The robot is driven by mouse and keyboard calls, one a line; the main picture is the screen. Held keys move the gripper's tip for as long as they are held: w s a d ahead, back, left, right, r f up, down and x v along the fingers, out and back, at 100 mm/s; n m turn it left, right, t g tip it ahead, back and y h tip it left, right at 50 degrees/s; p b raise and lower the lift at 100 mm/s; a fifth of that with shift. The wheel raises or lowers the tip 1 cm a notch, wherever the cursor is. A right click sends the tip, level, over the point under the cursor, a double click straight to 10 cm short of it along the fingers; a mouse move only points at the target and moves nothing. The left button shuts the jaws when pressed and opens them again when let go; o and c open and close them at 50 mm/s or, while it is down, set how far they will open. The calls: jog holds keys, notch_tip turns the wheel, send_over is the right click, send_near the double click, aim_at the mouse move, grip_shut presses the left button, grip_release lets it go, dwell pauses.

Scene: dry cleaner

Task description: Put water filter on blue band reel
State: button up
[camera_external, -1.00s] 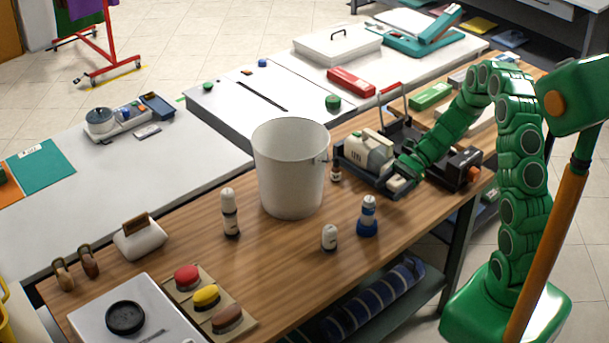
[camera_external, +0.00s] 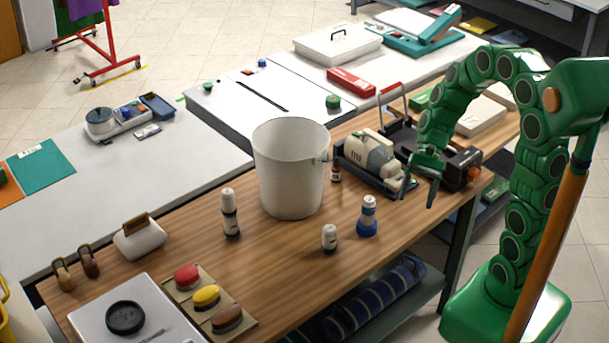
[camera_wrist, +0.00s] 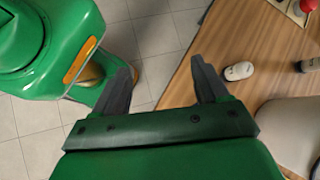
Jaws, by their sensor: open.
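A small upright blue-and-white piece with a wide blue base (camera_external: 367,229), which looks like the blue band reel, stands near the table's front edge. Left of it stands a short white cylinder with a dark lower band (camera_external: 329,238); it also shows in the wrist view (camera_wrist: 238,71). A taller white-and-black cylinder (camera_external: 230,213) stands further left. I cannot tell for sure which is the water filter. My gripper (camera_external: 420,188) is open and empty, right of these pieces, at the table's right part. Its fingers (camera_wrist: 165,82) point over the floor and table edge in the wrist view.
A white bucket (camera_external: 290,170) stands mid-table behind the small pieces. A beige-and-dark machine (camera_external: 370,155) is just left of my gripper. Red, yellow and brown knobs (camera_external: 206,297) lie front left. The wood between the small pieces is clear.

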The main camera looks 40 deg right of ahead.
jog(key=s+d+r+n+t+h, duration=0.1)
jog(key=s+d+r+n+h, duration=0.1)
jog(key=s, duration=0.6)
jog(key=s+d+r+n+h, duration=0.3)
jog(key=s+r+n+h, duration=0.2)
jog(key=s, duration=0.4)
jog(key=shift+d+n+t+h, duration=0.35)
jog(key=shift+n+h, duration=0.25)
jog(key=shift+n, duration=0.6)
